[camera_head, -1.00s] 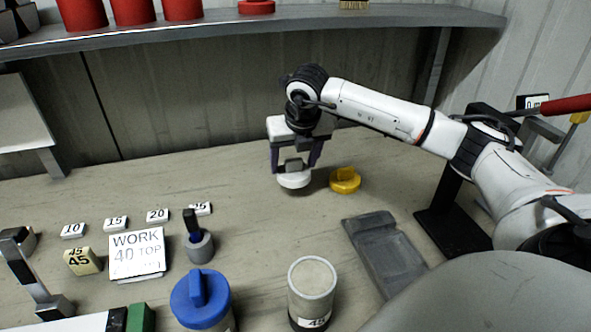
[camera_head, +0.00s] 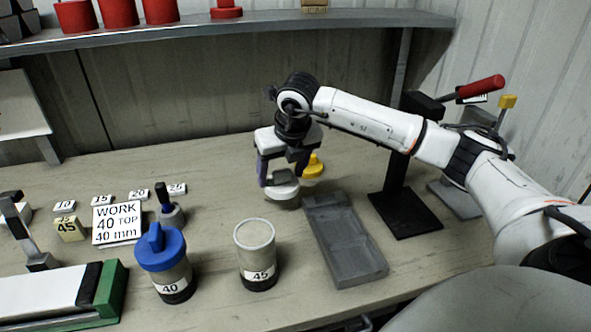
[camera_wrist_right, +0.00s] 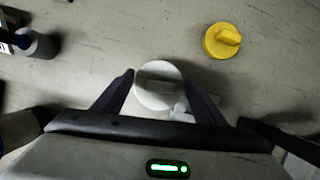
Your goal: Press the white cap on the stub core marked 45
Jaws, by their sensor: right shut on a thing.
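The stub core marked 45 (camera_head: 256,257) stands upright on the bench with its pale top bare. My right gripper (camera_head: 281,175) is behind it and slightly to the right, shut on the white cap (camera_head: 282,190). In the right wrist view the white cap (camera_wrist_right: 158,86) sits between the two fingers, its raised grip bar facing the camera. The cap appears above the bench, though the exact gap is hard to tell. My left gripper is not in view.
A core marked 40 with a blue cap (camera_head: 163,250) stands left of core 45. A grey tray (camera_head: 344,243) lies to its right. A yellow cap (camera_head: 313,166) lies behind my right gripper. A work sign (camera_head: 117,222) and number tags are at left, a black stand (camera_head: 400,200) at right.

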